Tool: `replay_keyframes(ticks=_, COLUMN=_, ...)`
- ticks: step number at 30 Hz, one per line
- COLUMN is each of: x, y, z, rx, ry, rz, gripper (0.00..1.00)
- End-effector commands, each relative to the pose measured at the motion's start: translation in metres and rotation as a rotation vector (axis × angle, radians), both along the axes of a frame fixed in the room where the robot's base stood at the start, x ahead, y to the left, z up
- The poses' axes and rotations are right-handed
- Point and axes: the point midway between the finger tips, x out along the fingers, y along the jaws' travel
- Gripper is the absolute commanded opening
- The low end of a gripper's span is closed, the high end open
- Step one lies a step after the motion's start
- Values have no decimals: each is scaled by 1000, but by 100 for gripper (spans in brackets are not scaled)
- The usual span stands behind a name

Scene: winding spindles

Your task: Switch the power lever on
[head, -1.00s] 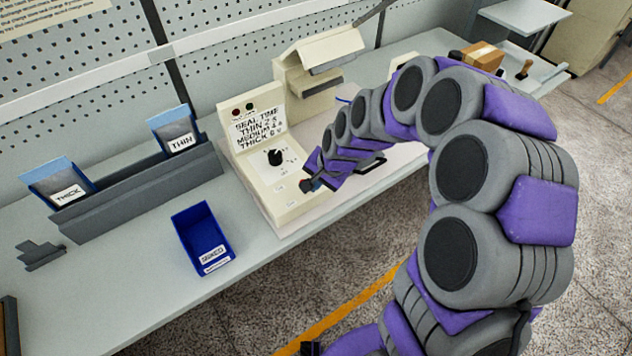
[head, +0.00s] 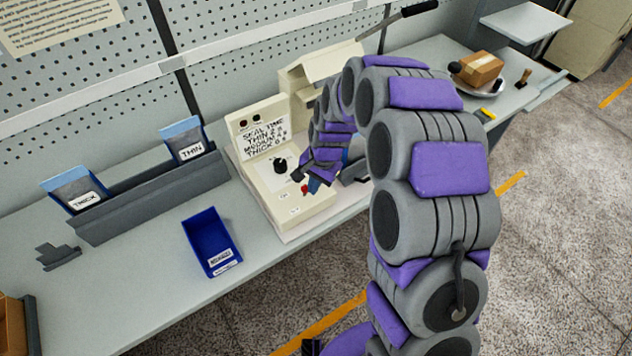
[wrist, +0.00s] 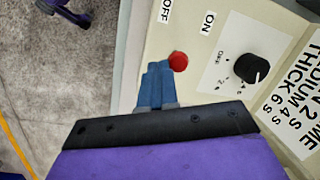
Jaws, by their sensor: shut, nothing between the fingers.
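The power lever has a red round knob (wrist: 179,61) and sits on the cream sealer panel, by the OFF label (wrist: 165,10) and the ON label (wrist: 208,22). In the head view the red knob (head: 305,189) shows on the front of the sealer (head: 262,187). My gripper (wrist: 160,68) is shut and empty. Its blue fingertips are right beside the knob in the wrist view; I cannot tell if they touch it. In the head view my gripper (head: 312,185) is over the panel, just right of the knob.
A black dial (head: 280,165) sits on the panel behind the lever. A blue bin (head: 208,240) stands left of the sealer. A dark rack (head: 150,200) holds THICK and THIN pouches. A cardboard box (head: 482,68) is at the far right.

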Motion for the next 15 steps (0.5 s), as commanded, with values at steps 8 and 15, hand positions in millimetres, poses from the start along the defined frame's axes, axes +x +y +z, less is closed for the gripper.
replay_keyframes(ticks=8, x=12, y=8, z=7, rx=-103, ry=150, rz=2, gripper=0)
replay_keyframes(ticks=15, x=14, y=10, z=5, rx=-140, ry=209, rz=0, gripper=0)
